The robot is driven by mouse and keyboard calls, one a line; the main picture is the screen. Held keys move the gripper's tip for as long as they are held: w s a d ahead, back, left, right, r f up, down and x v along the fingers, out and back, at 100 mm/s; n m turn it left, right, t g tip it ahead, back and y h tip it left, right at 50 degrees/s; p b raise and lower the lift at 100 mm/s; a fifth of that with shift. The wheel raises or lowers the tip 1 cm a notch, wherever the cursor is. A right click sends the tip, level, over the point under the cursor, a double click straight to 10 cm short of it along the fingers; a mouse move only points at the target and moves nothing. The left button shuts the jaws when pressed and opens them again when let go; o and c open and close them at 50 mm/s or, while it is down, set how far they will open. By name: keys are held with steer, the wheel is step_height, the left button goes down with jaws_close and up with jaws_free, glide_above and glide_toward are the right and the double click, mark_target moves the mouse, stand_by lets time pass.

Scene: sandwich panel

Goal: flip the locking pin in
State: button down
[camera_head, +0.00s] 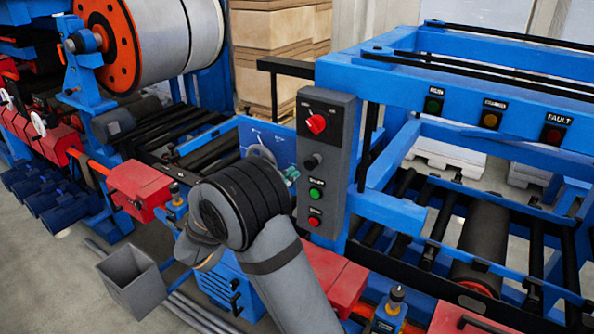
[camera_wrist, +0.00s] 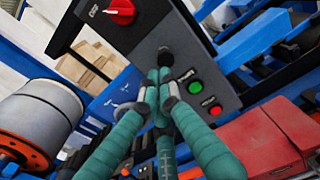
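My gripper (camera_wrist: 160,84) has three teal fingers in the wrist view. Their tips come together, with no object visible between them. The tips show just below a black round knob (camera_wrist: 166,57) on a grey control box (camera_wrist: 205,70); I cannot tell whether they touch the box. In the head view my gripper (camera_head: 291,174) is mostly hidden behind my wrist, with a bit of teal beside the grey box (camera_head: 342,130). A blue plate with white marks (camera_wrist: 112,97) lies left of the fingers.
The box carries a red switch (camera_head: 316,123), a green button (camera_head: 316,193) and a red button (camera_head: 314,220). Blue frame rails (camera_head: 450,90) with rollers stand at right. A large roll (camera_head: 165,40) stands at upper left. Red housings (camera_head: 140,188) line the front edge.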

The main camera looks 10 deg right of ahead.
steer(key=b+v, duration=0.2)
steer(key=v, duration=0.6)
steer(key=shift+s+a, duration=0.2)
steer(key=shift+s, duration=0.15)
steer(key=shift+w+d, duration=0.1)
